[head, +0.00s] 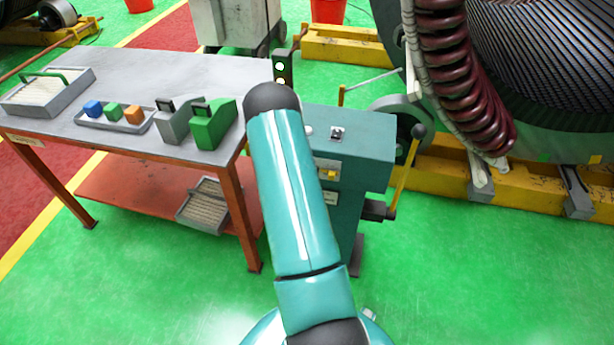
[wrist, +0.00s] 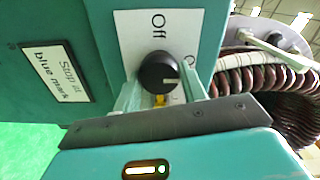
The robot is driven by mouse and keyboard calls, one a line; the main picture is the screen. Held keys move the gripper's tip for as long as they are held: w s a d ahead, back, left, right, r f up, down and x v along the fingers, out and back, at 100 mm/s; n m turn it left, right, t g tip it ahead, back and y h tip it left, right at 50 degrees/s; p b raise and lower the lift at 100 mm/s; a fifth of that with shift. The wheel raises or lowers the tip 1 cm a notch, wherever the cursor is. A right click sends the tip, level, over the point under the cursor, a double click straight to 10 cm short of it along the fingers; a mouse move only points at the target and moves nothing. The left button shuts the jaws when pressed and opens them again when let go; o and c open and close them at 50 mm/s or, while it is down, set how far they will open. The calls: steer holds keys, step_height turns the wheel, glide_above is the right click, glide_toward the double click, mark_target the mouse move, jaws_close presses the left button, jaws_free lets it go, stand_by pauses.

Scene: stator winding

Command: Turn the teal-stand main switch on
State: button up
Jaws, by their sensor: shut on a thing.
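The teal stand (head: 368,150) is right of the workbench in the head view, partly behind my arm. In the wrist view its side (wrist: 90,25) carries a white plate (wrist: 130,30) marked "Off", with a second label partly hidden at the right. The main switch is a round black knob (wrist: 155,68) on this plate, with a white mark toward its right side. My gripper (wrist: 160,92) has a finger on each side of the knob and is shut on it. In the head view my arm hides the gripper and knob.
A "Stop at blue mark" label (wrist: 60,70) is left of the knob. The stand has a lever with a yellow handle (head: 403,185) on its right. The workbench (head: 180,75) holds coloured blocks and green and grey pieces. The large stator (head: 545,60) stands behind right. Green floor is open in front.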

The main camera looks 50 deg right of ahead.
stand_by(0.3)
steer(key=o, duration=1)
steer(key=shift+c, duration=0.2)
steer(key=v, duration=1.4)
